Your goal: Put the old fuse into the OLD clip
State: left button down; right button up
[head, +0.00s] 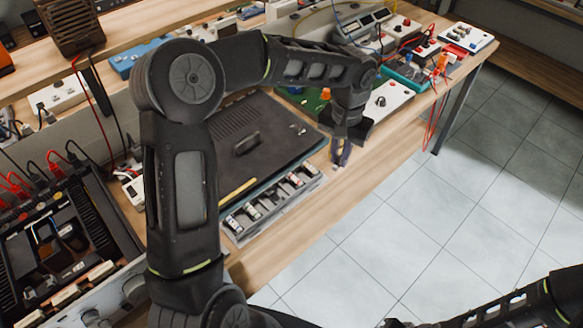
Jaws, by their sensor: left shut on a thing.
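My left gripper (342,156) points down above the front edge of the bench, to the right of a grey strip of clips (263,213). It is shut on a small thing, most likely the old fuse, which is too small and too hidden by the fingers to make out. Several small pale and dark pieces lie in a row along the strip. I cannot read which clip is marked OLD. My right arm (510,312) shows at the bottom right, but its gripper is out of view.
A large dark panel (240,140) lies flat behind the strip. The opened hifi (60,240) stands at lower left. A white box with a red knob (388,100), red leads (433,118) and instruments crowd the bench's far right. The tiled floor (400,230) before the bench is clear.

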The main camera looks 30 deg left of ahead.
jog(key=shift+o, duration=0.3)
pick_arm(q)
jog(key=shift+a, duration=0.15)
pick_arm(e)
jog(key=shift+o, duration=1.1)
jog(key=shift+f, duration=0.2)
pick_arm(q)
jog(key=s+a+f+n, duration=0.2)
jog(key=s+a+n, duration=0.8)
jog(key=a+n, duration=0.2)
jog(key=n, duration=0.2)
jog(key=shift+s+f+n+b, duration=0.2)
jog(key=shift+f+n+b, duration=0.15)
jog(key=shift+f+n, duration=0.05)
pick_arm(e)
jog(key=shift+w+f, duration=0.1)
pick_arm(q)
jog(key=shift+f, duration=0.15)
pick_arm(e)
jog(key=shift+f, duration=0.1)
pick_arm(q)
jog(key=shift+f+b, duration=2)
jog(key=shift+f, duration=0.8)
pick_arm(e)
jog(key=shift+w+a+f, duration=0.1)
jog(key=shift+f, duration=0.75)
jog(key=shift+w+a+f, duration=0.1)
jog(key=shift+f, duration=0.75)
